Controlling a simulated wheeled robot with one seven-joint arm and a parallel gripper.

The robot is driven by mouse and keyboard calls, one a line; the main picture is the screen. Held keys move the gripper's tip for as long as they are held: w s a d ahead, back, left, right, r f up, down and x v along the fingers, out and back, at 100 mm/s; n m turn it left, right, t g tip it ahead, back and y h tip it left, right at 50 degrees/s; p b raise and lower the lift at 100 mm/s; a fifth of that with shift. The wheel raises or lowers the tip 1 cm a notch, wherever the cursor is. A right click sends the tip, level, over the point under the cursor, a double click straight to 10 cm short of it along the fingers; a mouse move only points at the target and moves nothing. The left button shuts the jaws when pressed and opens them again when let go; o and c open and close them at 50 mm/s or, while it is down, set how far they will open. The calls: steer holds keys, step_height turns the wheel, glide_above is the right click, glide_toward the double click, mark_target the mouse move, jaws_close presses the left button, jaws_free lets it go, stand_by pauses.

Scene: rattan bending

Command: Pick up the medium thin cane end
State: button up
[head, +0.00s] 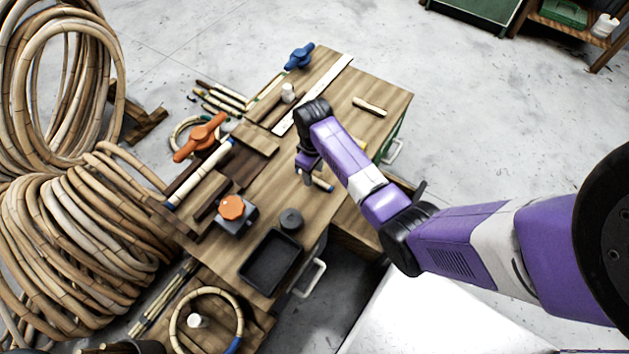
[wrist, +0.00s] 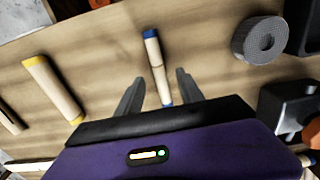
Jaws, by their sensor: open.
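A short thin cane piece with blue-banded ends (wrist: 154,62) lies on the wooden bench top, between the fingers of my gripper (wrist: 160,76) in the wrist view. The fingers are open, one on each side with a gap to the cane. In the head view my gripper (head: 306,180) points down over the bench, and the blue-ended cane (head: 322,184) shows partly beside it. A thicker yellow-ended cane piece (wrist: 52,88) lies to the left in the wrist view. I cannot tell the exact height of the fingers above the bench.
A grey cylinder with a hole (wrist: 259,40) stands right of the gripper. The bench (head: 228,262) also holds a black tray (head: 270,262), an orange-knobbed block (head: 232,208) and another cane piece (head: 370,106). Large rattan coils (head: 75,235) stand at the left.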

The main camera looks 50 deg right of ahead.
steer(key=shift+f, duration=0.85)
steer(key=shift+c, duration=0.3)
jaws_close()
steer(key=shift+r, duration=0.1)
